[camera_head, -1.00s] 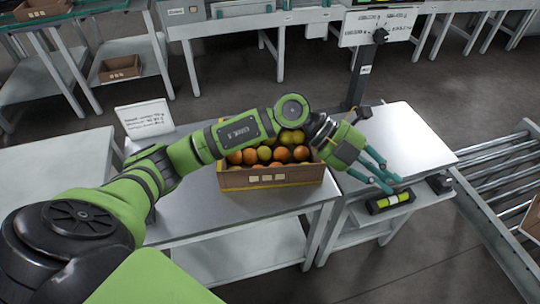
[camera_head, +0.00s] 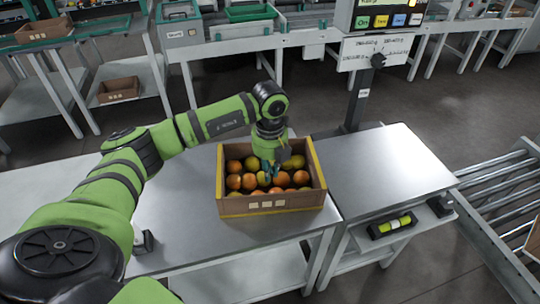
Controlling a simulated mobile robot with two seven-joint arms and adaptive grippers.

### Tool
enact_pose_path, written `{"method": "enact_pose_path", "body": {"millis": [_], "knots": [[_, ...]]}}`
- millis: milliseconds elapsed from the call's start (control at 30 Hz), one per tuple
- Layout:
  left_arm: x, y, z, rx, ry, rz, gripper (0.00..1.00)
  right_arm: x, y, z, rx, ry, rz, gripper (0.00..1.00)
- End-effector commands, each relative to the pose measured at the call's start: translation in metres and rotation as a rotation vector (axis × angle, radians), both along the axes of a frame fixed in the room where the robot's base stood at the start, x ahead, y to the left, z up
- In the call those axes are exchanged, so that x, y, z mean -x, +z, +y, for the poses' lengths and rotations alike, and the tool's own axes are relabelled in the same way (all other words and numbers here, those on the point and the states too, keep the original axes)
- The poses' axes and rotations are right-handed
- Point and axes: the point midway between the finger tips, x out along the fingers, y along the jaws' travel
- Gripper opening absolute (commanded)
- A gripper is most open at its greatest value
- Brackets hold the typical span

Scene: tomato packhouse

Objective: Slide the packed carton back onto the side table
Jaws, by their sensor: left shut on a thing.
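The packed carton (camera_head: 236,206) is a brown open box with yellow edging, filled with red, orange and yellow-green tomatoes (camera_head: 250,181). It sits upright at the right end of a grey metal table (camera_head: 185,215), close to the joint with the lighter table (camera_head: 375,165). My left gripper (camera_head: 267,177) points down into the carton among the tomatoes, with its teal fingers shut on a tomato. The arm and the neighbouring fruit partly hide its grip. My right gripper is not in view.
A post with a scale display (camera_head: 388,14) stands behind the lighter table, whose top is clear. A black tray with yellow-green items (camera_head: 392,225) sits on a lower shelf at the right. A roller conveyor (camera_head: 497,190) runs along the far right.

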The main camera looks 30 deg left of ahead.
Motion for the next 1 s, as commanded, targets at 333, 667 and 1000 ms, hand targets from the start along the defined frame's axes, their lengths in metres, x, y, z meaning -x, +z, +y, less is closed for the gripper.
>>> {"method": "enact_pose_path", "body": {"millis": [333, 667, 1000], "knots": [[0.026, -0.019, -0.02, 0.001, -0.004, -0.001, 0.0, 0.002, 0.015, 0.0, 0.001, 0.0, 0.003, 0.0], [0.032, -0.021, -0.025, 0.002, -0.001, -0.001, 0.0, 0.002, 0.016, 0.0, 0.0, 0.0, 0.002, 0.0], [0.041, -0.021, -0.032, 0.003, -0.005, 0.002, 0.0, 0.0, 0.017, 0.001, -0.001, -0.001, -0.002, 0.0]]}}
